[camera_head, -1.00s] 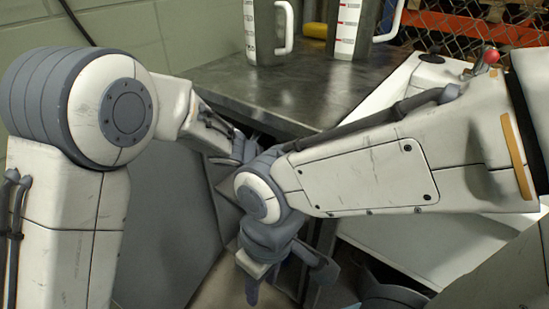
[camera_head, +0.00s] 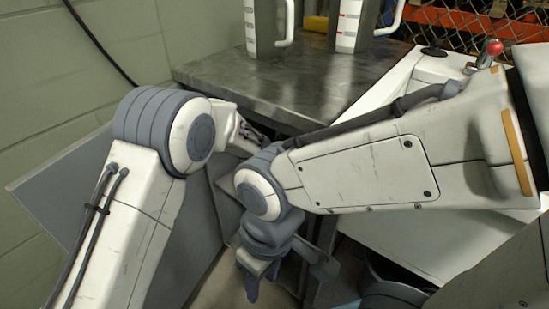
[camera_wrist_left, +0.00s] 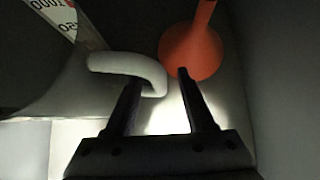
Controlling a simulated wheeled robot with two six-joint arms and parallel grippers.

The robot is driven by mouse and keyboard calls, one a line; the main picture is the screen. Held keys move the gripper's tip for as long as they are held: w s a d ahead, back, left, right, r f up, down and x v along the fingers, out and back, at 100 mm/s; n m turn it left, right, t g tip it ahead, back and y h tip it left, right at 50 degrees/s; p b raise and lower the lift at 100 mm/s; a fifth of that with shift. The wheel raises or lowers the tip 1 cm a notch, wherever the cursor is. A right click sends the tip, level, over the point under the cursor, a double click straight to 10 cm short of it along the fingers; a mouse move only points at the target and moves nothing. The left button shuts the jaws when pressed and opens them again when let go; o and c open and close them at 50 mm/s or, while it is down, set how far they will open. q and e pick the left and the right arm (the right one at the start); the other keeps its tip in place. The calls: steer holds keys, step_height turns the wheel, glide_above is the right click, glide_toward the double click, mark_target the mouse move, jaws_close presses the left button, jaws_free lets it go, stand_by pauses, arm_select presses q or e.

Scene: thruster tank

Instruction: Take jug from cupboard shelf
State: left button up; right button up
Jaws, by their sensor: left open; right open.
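In the left wrist view a clear jug (camera_wrist_left: 50,75) with printed volume marks shows at the upper left, in a dark space. Its pale handle (camera_wrist_left: 125,65) reaches towards my left gripper (camera_wrist_left: 159,80). The gripper is open, and its left finger overlaps the handle's end in the picture; I cannot tell whether they touch. In the head view my left gripper is hidden beyond its arm, below the bench top. My right gripper (camera_head: 287,270) hangs open and empty in front of the bench.
An orange funnel (camera_wrist_left: 193,50) stands close beside the handle, behind the right fingertip. Two more jugs (camera_head: 265,25) (camera_head: 352,25) stand on the metal bench top (camera_head: 300,85). A grey panel (camera_head: 65,190) juts out at the left. A white surface (camera_head: 410,235) lies right.

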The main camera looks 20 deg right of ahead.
arm_select(q)
jaws_close()
steer(key=shift+w, duration=0.1)
stand_by(1.3)
